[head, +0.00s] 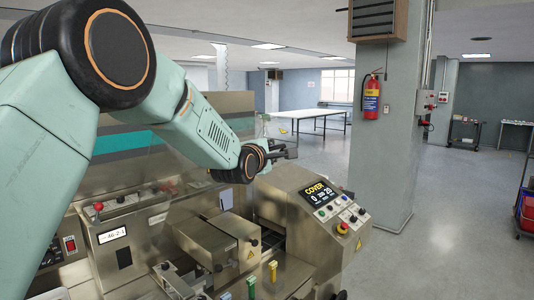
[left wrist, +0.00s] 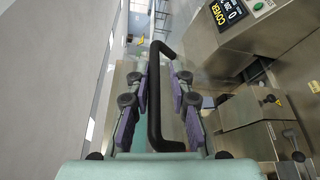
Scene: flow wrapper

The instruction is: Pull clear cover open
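The clear cover (head: 150,170) is a see-through, tinted panel over the steel flow wrapper in the head view, partly hidden behind my left arm. Its black bar handle (left wrist: 154,95) runs up and down the middle of the left wrist view. My left gripper (head: 284,154) is at the right end of the cover in the head view. In the left wrist view its purple-padded fingers (left wrist: 158,100) stand on both sides of the handle, with gaps to the bar. The gripper is open around the handle, not clamped on it. My right gripper is not in view.
A control box (head: 318,205) with a lit COVER display and several buttons stands right of the cover. Steel blocks (head: 222,250) sit in front. A pillar (head: 385,150) with a fire extinguisher (head: 371,95) rises behind. The floor at right is mostly clear.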

